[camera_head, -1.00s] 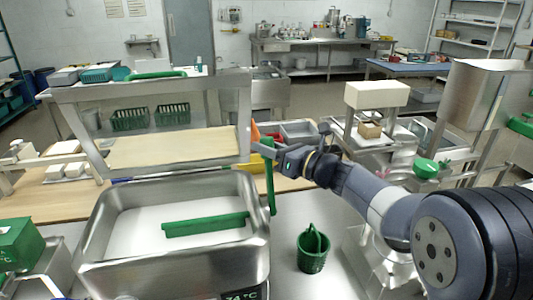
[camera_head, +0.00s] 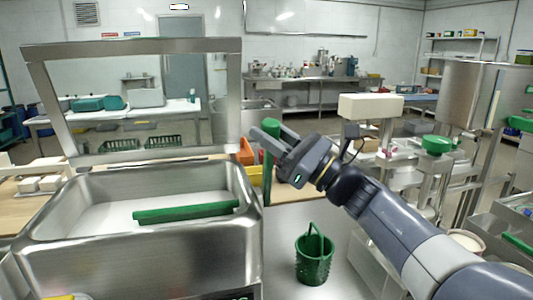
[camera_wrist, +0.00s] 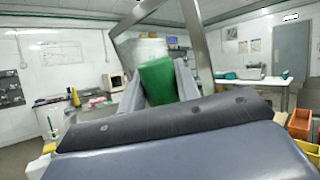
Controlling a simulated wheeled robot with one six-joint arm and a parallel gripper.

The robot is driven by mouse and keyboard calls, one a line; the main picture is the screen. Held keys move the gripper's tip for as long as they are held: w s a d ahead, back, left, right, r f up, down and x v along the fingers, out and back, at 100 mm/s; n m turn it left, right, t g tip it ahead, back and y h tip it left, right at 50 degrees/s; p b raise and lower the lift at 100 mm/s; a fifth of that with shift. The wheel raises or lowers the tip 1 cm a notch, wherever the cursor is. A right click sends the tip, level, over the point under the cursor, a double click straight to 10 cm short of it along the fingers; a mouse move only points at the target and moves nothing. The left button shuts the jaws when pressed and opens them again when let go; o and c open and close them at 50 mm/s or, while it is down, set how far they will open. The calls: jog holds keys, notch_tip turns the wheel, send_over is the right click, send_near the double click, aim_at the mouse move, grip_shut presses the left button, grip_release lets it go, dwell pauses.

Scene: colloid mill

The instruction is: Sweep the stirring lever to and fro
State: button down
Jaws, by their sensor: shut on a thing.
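The stirring lever (camera_head: 268,168) is a green upright bar at the right side of the steel vat (camera_head: 130,262). My gripper (camera_head: 270,137) is shut on its upper part. The wrist view shows the lever's green end (camera_wrist: 158,80) between the two grey fingers. A long green bar (camera_head: 187,211) lies across the inside of the vat, above a pale white content (camera_head: 105,212). How the lever joins the bar is hidden by the vat wall.
A raised steel frame (camera_head: 130,45) stands behind the vat. A green basket (camera_head: 313,262) stands on the steel surface right of the vat. An orange bin (camera_head: 246,150) is behind the lever. Machinery with a green cap (camera_head: 437,145) stands to the right.

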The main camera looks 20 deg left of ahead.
jog(key=shift+s+d+f+n+g+y+b, duration=0.35)
jog(key=shift+s+n+b, duration=0.2)
jog(key=shift+b, duration=0.3)
jog(key=shift+s+d+f+n+g+y+b, duration=0.1)
jog(key=shift+s+d+n+g+y+b, duration=0.3)
jog(key=shift+n+b, duration=0.4)
jog(key=shift+s+d+f+n+g+y+b, duration=0.2)
jog(key=shift+s+n+g+b, duration=0.3)
jog(key=shift+b, duration=0.45)
jog(key=shift+f, duration=0.1)
jog(key=c, duration=1)
grip_release()
jog(key=shift+s, duration=0.1)
jog(key=shift+c, duration=0.2)
jog(key=shift+d, duration=0.15)
jog(key=v, duration=1)
jog(key=shift+d, duration=0.3)
jog(key=shift+f, duration=0.15)
